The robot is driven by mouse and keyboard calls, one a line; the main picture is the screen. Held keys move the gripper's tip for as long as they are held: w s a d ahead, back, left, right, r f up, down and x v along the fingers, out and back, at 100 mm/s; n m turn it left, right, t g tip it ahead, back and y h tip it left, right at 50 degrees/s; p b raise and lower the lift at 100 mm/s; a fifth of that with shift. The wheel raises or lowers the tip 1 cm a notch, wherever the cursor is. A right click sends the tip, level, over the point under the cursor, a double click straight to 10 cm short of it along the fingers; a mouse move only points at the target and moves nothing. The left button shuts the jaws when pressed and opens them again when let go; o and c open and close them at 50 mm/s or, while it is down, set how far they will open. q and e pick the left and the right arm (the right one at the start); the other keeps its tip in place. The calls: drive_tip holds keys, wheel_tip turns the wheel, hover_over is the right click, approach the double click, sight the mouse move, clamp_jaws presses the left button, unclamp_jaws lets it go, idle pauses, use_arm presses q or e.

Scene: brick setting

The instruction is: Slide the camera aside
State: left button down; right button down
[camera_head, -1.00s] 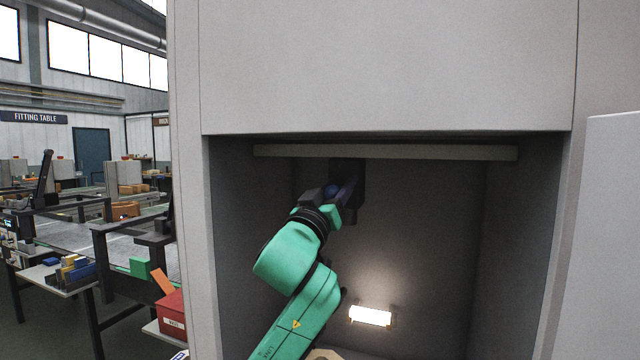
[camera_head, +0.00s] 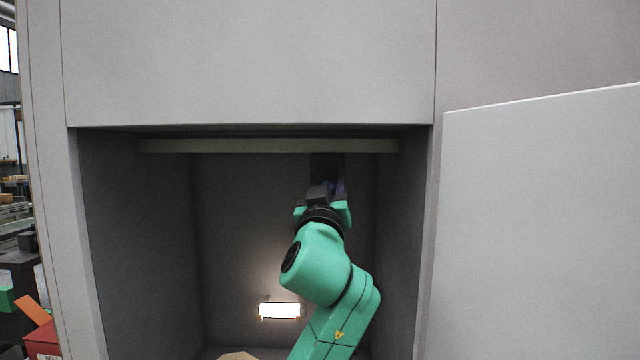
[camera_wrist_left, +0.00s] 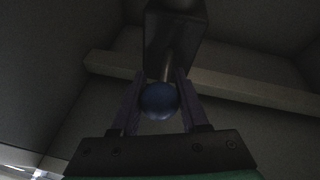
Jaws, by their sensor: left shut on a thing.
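The camera is a dark box (camera_head: 326,164) hanging under a pale rail (camera_head: 220,146) at the top of the open cabinet bay, right of the bay's middle. In the left wrist view the box (camera_wrist_left: 174,38) has a short stem with a round blue knob (camera_wrist_left: 158,101) at its end. My left gripper (camera_head: 328,190) reaches up from below, its two dark fingers shut on either side of the blue knob. In the head view the fingers and my wrist mostly hide the knob. My right gripper is not in view.
A lit lamp (camera_head: 279,310) is on the bay's back wall, low down. A pale object (camera_head: 238,356) shows at the bottom edge. The bay's side wall (camera_head: 400,230) is close on the right, and a pale panel (camera_head: 540,220) stands beyond it. The bay's left half is free.

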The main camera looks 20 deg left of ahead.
use_arm(q)
drive_tip(key=shift+d, duration=0.1)
drive_tip(key=shift+c, duration=2.2)
unclamp_jaws()
drive_tip(key=shift+w+d, duration=0.15)
drive_tip(key=shift+d, duration=0.1)
drive_tip(key=shift+s+f, duration=0.25)
drive_tip(key=shift+s, duration=0.1)
drive_tip(key=b+v, duration=0.6)
drive_tip(key=v, duration=0.7)
drive_tip(key=shift+s+b, duration=0.3)
drive_tip(key=shift+s, duration=0.05)
drive_tip(key=shift+f, duration=0.15)
